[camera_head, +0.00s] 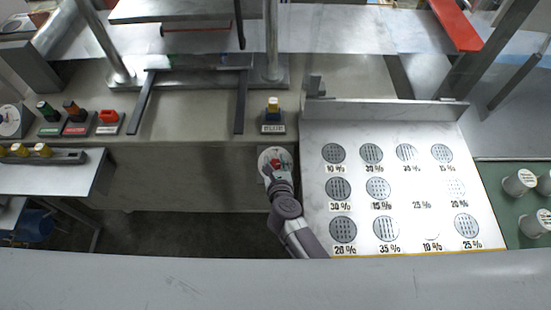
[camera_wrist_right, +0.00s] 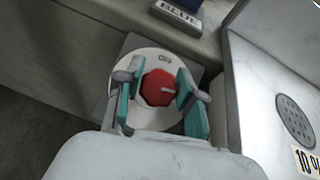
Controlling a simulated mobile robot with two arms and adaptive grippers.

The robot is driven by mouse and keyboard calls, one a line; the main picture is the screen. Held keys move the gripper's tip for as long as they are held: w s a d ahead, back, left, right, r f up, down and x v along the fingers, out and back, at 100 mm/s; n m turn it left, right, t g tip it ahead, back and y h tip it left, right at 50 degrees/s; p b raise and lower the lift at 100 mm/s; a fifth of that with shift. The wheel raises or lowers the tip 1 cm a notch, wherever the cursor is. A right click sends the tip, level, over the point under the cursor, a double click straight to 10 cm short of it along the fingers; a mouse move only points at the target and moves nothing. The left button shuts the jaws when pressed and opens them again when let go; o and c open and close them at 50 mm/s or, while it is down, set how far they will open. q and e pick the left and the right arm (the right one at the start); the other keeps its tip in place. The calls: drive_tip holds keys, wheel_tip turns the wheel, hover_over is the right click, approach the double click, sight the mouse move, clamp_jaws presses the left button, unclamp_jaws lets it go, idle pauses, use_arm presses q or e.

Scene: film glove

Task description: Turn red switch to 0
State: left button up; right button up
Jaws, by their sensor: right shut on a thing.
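The red switch (camera_wrist_right: 158,88) is a red knob with a pale pointer line, on a round white dial on the front face of the bench. In the wrist view the line points to the right. My right gripper (camera_wrist_right: 157,95) has its teal-padded fingers on both sides of the knob, shut on it. In the head view the right gripper (camera_head: 277,172) is in front of the white dial (camera_head: 265,157), and the red knob (camera_head: 276,163) shows only partly. The dial's markings are mostly hidden; one small mark shows above the knob. My left gripper is not in view.
A white panel (camera_head: 400,125) with several round labelled grilles lies right of my right arm. A yellow-topped button (camera_head: 273,105) stands on the bench above the dial. Green, orange and red buttons (camera_head: 77,112) stand at the left. Grey cups (camera_head: 519,182) stand at the far right.

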drive_tip(key=n+y+p, duration=0.2)
drive_tip(key=n+p, duration=0.1)
drive_tip(key=shift+r+n+g+p, duration=0.15)
drive_tip(key=shift+n+g+p, duration=0.15)
drive_tip(key=shift+g+p, duration=0.1)
drive_tip(key=shift+f+n+y+p, duration=0.2)
drive_tip(key=shift+n+y+p, duration=0.2)
drive_tip(key=shift+n+y, duration=0.15)
drive_tip(key=o, duration=1.2)
drive_tip(key=shift+c, duration=0.2)
drive_tip(key=shift+s, duration=0.1)
drive_tip(key=shift+s+d+r, duration=0.2)
drive_tip(key=shift+s+r, duration=0.05)
drive_tip(key=shift+s, duration=0.15)
drive_tip(key=v, duration=1.1)
